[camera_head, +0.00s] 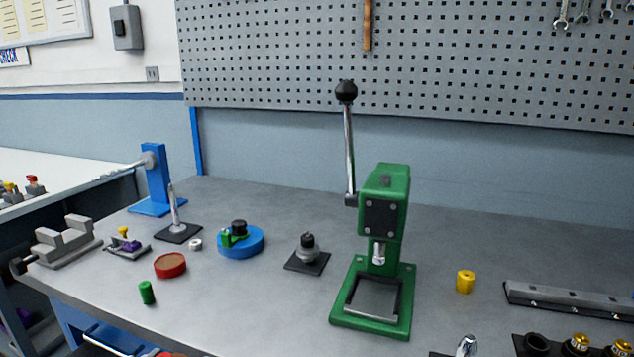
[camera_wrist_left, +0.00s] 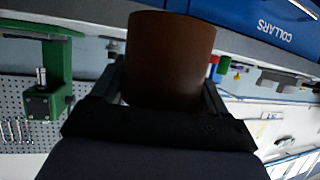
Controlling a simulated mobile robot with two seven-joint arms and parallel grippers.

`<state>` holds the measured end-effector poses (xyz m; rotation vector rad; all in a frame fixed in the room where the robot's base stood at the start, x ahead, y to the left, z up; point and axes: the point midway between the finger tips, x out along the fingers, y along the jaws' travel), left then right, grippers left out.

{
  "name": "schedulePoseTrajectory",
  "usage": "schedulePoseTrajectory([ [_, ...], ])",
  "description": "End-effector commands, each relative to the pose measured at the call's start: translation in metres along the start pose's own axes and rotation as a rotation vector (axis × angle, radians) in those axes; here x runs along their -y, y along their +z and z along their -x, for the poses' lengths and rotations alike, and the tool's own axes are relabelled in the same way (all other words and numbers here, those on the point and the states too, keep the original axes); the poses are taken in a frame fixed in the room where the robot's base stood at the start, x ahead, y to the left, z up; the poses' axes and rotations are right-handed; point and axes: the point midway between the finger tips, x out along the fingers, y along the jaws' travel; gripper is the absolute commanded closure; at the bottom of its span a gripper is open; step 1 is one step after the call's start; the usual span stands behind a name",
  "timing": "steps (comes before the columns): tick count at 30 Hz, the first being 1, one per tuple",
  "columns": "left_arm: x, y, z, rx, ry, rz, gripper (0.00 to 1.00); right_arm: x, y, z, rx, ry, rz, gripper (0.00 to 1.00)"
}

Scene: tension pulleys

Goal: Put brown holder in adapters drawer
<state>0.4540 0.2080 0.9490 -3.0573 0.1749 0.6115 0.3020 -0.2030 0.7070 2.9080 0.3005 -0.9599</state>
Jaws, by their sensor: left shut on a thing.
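The brown holder (camera_wrist_left: 170,55) is a plain brown cylinder in the left wrist view. My left gripper (camera_wrist_left: 165,80) is shut on it, with one dark finger on each side. The holder hides part of the scene behind it. A blue drawer front marked COLLARS (camera_wrist_left: 270,25) shows upside down at the top right of that view. No adapters label is readable in either view. Neither gripper shows in the head view, and my right gripper is in no view.
The grey workbench (camera_head: 270,310) carries a green press (camera_head: 375,290), a blue round fixture (camera_head: 240,243), a red round part (camera_head: 170,265), a green cylinder (camera_head: 147,293) and a yellow part (camera_head: 465,281).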

Motion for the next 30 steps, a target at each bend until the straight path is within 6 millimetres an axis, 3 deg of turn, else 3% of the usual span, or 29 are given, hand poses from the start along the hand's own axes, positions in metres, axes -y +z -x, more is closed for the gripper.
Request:
schedulePoseTrajectory([
  [8, 0.002, 0.014, 0.024, -0.003, -0.096, 0.04, 0.64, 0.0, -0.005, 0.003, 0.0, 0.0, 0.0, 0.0],
  [19, 0.006, 0.012, 0.024, -0.007, -0.113, 0.043, 0.64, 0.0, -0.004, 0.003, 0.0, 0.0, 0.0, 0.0],
  [26, 0.035, -0.016, 0.008, -0.013, -0.148, 0.058, 0.64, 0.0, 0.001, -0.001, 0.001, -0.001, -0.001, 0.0],
  [30, 0.069, -0.046, -0.004, -0.015, -0.191, 0.078, 0.64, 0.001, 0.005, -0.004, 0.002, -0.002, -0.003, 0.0],
])
